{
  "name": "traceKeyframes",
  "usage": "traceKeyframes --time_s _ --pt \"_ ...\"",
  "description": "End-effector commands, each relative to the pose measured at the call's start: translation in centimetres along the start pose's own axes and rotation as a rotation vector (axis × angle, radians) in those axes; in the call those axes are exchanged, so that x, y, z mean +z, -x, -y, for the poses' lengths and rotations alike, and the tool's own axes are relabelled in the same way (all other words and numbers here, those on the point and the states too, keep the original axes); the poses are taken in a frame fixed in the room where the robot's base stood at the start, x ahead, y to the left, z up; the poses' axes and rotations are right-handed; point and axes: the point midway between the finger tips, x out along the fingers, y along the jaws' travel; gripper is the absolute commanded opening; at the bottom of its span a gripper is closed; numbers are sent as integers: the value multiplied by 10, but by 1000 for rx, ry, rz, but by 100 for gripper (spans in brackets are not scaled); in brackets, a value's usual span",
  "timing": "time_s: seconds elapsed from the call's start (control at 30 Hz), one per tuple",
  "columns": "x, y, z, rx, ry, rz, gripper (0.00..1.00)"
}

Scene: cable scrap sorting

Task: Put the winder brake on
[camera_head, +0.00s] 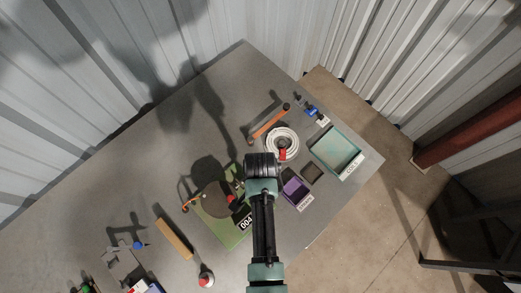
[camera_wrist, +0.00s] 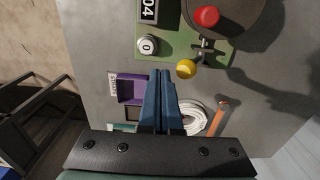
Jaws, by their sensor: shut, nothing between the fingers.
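The winder stands on a green base plate (camera_head: 234,239), with a dark round drum (camera_head: 214,200) partly hidden by my arm in the head view. In the wrist view the green plate (camera_wrist: 183,44) carries part of the drum (camera_wrist: 245,12), a red knob (camera_wrist: 207,16), a lever with a yellow ball end (camera_wrist: 186,69), a white round button marked 0 (camera_wrist: 147,46) and a counter (camera_wrist: 149,10). Which part is the brake is not labelled. My gripper (camera_wrist: 160,73) is shut and empty, its blue fingertips left of the yellow ball and apart from it in the picture.
A purple tray (camera_head: 295,191), a dark small tray (camera_head: 312,173) and a teal tray (camera_head: 336,151) stand to the right. A white cable coil (camera_head: 282,143) and an orange-handled tool (camera_head: 268,122) lie beyond. A wooden block (camera_head: 174,239) lies left.

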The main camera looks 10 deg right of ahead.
Motion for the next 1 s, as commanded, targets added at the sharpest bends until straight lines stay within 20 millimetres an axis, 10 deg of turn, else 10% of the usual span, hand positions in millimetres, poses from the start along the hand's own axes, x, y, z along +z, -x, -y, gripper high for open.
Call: traceKeyframes --time_s 0.4,1.0 --pt "0 -42 3 -2 2 -2 0" --pt "0 -25 63 -4 5 -2 0"
